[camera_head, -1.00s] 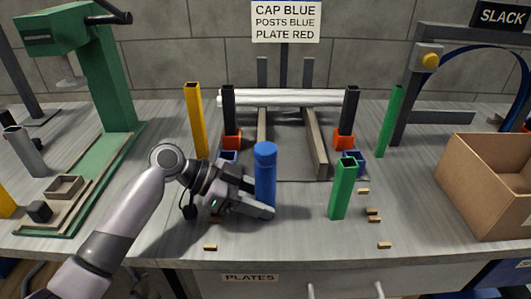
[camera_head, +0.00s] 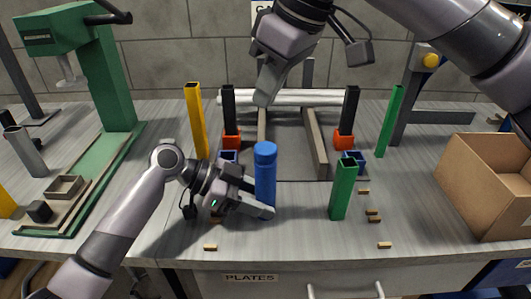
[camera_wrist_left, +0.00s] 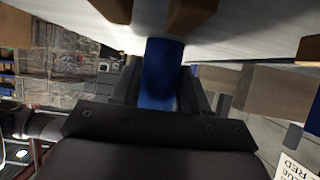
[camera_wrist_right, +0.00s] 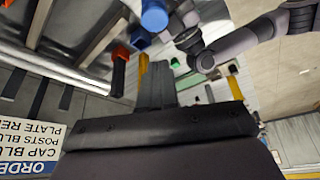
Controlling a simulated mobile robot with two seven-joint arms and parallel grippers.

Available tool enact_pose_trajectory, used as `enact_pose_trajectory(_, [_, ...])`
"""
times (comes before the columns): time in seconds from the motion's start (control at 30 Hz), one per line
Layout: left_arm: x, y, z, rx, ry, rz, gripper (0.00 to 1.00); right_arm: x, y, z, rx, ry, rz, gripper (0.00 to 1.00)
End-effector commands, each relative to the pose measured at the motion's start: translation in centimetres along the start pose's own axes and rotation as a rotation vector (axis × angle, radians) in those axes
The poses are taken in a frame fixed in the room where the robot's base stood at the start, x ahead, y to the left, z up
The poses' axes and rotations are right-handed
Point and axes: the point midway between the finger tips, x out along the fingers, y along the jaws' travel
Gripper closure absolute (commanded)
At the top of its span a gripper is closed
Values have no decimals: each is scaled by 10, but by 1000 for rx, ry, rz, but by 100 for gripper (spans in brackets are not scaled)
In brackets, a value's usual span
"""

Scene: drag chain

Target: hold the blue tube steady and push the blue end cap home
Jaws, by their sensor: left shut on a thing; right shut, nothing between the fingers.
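The blue tube (camera_head: 265,185) stands upright on the bench, with the blue end cap (camera_head: 265,150) sitting on its top. My left gripper (camera_head: 268,208) is shut on the tube near its base. The left wrist view shows the tube (camera_wrist_left: 161,75) between the fingers. My right gripper (camera_head: 264,90) is shut and empty, up above and behind the tube, with its fingers pointing down. In the right wrist view the cap (camera_wrist_right: 154,16) shows near the top edge, apart from the right fingers (camera_wrist_right: 155,80). How far the cap is seated is hard to tell.
A green square post (camera_head: 342,190) stands to the right of the tube. A yellow post (camera_head: 196,120) and black posts in orange feet stand behind, near a silver roller (camera_head: 310,97). A cardboard box (camera_head: 490,190) is at the right, a green press (camera_head: 100,80) at the left.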

Motion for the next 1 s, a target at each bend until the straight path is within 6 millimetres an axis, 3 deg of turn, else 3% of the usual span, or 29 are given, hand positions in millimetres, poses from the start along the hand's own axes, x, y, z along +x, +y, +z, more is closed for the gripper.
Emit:
enact_pose_trajectory(0.5, [0,0,0,0,0,0,72,51,0,22,-1,0,-1,100])
enact_pose_trajectory(1.0, [0,0,0,0,0,0,72,57,0,24,-1,2,0,100])
